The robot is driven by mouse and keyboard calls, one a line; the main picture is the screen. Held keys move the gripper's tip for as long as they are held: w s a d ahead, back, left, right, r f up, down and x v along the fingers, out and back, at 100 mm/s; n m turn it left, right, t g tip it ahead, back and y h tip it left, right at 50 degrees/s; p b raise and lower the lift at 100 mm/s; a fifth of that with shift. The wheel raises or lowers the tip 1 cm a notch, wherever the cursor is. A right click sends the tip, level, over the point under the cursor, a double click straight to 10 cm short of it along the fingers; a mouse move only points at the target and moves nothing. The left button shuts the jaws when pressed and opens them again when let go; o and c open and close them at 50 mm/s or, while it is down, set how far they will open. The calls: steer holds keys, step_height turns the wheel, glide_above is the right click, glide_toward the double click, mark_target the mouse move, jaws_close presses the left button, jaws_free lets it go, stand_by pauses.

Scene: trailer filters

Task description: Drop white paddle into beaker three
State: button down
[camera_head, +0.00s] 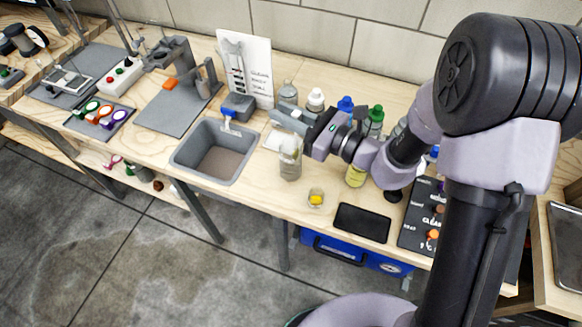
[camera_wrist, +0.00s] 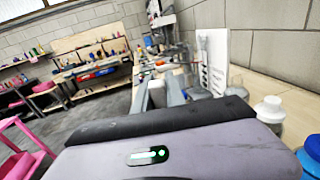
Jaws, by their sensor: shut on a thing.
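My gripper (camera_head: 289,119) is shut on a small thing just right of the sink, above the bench. The fingers also show in the wrist view (camera_wrist: 158,96), pointing away from the camera. A clear beaker-like vessel (camera_head: 290,166) with whitish contents stands below and in front of the gripper. No number is readable on either, so I cannot tell which is beaker three.
A grey sink (camera_head: 214,150) lies left of the gripper. Several capped bottles stand behind it, including one with a green cap (camera_head: 375,121). A white sign board (camera_head: 247,68) stands at the wall. A black tablet (camera_head: 362,222) lies at the front right. Coloured rings (camera_head: 103,114) lie far left.

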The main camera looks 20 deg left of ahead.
steer(key=shift+f, duration=0.7)
steer(key=c, duration=1.3)
jaws_free()
steer(key=shift+d, duration=0.1)
steer(key=p+v, duration=0.3)
steer(key=v, duration=1.4)
steer(key=shift+d, duration=0.2)
steer(key=shift+s+r, duration=0.1)
